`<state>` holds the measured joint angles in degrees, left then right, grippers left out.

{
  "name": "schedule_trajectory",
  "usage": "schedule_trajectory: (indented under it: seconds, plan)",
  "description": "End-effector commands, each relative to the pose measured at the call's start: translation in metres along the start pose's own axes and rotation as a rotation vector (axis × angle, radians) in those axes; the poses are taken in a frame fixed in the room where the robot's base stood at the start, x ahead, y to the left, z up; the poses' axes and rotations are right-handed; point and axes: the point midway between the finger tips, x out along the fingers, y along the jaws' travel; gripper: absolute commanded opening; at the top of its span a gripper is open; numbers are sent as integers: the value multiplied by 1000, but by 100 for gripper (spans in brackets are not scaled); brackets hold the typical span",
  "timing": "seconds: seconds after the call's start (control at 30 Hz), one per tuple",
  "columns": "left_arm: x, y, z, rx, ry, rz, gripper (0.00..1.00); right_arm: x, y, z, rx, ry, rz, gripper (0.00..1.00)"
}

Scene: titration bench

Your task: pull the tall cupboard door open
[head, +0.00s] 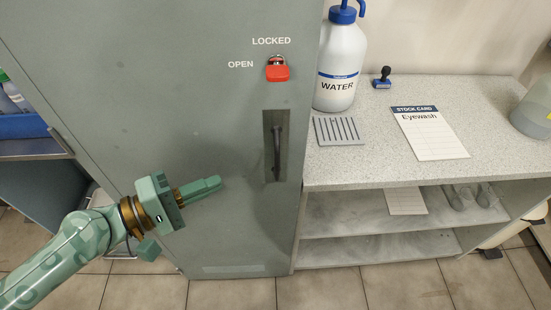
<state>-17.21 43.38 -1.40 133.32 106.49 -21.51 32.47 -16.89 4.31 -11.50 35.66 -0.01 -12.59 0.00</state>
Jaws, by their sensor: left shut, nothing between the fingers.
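The tall cupboard door (160,80) is grey-green and stands shut in the middle of the head view. Its dark upright handle (277,150) sits in a recess near the door's right edge. Above it is a red lock piece (277,69) between the words OPEN and LOCKED; which setting it is on I cannot tell for sure. My left gripper (212,186) is shut and empty in front of the door, left of and a little lower than the handle, and apart from it. My right gripper is not in view.
A bench (400,170) right of the cupboard bears a WATER bottle (342,60), a grey ribbed mat (338,131), a blue stamp (382,78) and an Eyewash stock card (430,134). Tiled floor (400,288) lies clear in front.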

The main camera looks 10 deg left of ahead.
Motion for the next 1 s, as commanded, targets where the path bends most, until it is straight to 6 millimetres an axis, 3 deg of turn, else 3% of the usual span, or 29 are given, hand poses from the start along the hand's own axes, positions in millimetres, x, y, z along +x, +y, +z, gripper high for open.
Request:
schedule_trajectory:
  seconds: [0.1, 0.2, 0.4, 0.63, 1.0]
  plan:
    - [5, 19, 15, -39, -49, 39, 0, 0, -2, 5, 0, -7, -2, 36]
    - [15, 26, 17, -42, -54, 48, 0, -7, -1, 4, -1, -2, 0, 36]
    - [51, 30, 19, -40, -52, 51, 0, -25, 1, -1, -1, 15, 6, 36]
    - [88, 25, 20, -43, -50, 46, 0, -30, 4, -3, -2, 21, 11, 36]
    - [101, 24, 21, -43, -52, 41, 0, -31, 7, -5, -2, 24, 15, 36]
